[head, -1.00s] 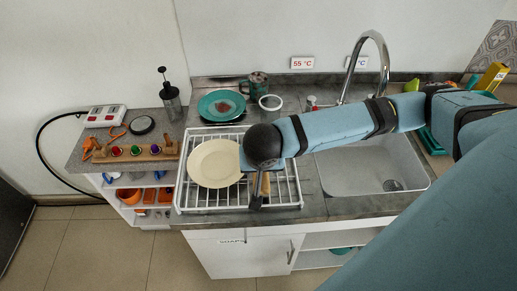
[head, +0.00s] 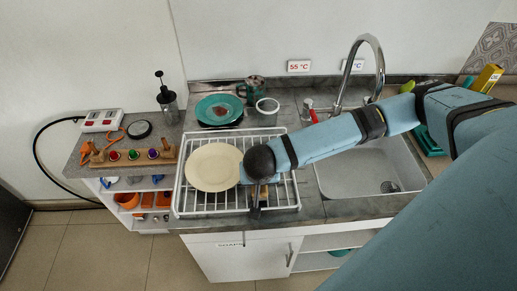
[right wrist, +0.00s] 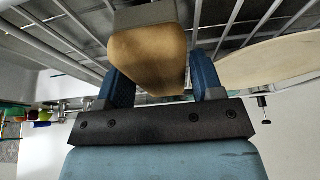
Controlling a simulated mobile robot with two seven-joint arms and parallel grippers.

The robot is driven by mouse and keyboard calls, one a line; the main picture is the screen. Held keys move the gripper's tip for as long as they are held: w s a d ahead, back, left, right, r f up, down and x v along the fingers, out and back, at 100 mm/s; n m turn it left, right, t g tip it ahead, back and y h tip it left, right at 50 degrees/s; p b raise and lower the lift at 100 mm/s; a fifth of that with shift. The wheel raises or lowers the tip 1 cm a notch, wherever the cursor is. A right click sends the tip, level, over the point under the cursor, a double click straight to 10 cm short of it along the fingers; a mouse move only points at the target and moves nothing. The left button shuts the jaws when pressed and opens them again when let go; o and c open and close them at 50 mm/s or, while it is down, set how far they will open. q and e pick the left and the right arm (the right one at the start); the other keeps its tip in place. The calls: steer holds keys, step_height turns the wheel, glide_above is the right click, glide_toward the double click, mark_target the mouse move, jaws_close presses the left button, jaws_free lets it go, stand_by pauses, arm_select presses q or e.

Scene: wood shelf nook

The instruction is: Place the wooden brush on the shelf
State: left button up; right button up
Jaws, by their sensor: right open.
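The wooden brush (head: 264,193) is in the white dish rack, mostly hidden behind my right arm in the head view. In the right wrist view the tan brush (right wrist: 148,62) lies between the two blue fingers of my right gripper (right wrist: 163,86), which is open around it. Gaps show beside the brush, mainly on the right. The gripper (head: 257,203) is at the front right part of the rack. White shelves with orange items (head: 105,187) stand under the left counter, and a white shelf (head: 318,241) is under the sink. My left gripper is out of view.
A cream plate (head: 212,167) sits in the dish rack (head: 184,207), left of my right gripper. Behind are a teal plate (head: 218,107) and cups. The sink (head: 345,178) and faucet (head: 379,62) are to the right. The floor in front is clear.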

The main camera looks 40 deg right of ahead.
steer(key=shift+f+p, duration=0.25)
steer(key=shift+p, duration=0.1)
stand_by(0.3)
steer(key=c, duration=0.8)
